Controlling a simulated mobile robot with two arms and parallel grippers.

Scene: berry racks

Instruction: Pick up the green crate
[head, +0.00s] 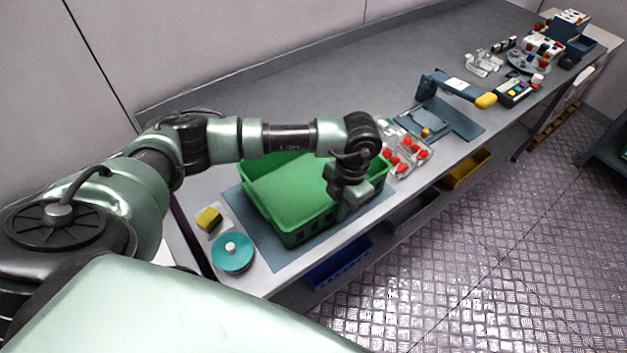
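The green crate (268,196) is empty and stands upright on a blue-grey mat (258,232) on the grey bench. My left arm reaches across above the crate from the left. My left gripper (345,205) points down at the crate's right front part, by the rim. The gripper hides part of that rim. I cannot tell whether its fingers are apart or closed on the rim. My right gripper is out of view.
A teal round lidded thing (233,254) and a yellow sponge (208,219) are left of the crate. Clear punnets with red berries (404,158) are close on its right. A blue scale-like stand (455,88) is farther right. Blue (338,264) and yellow (465,169) bins sit below the bench top.

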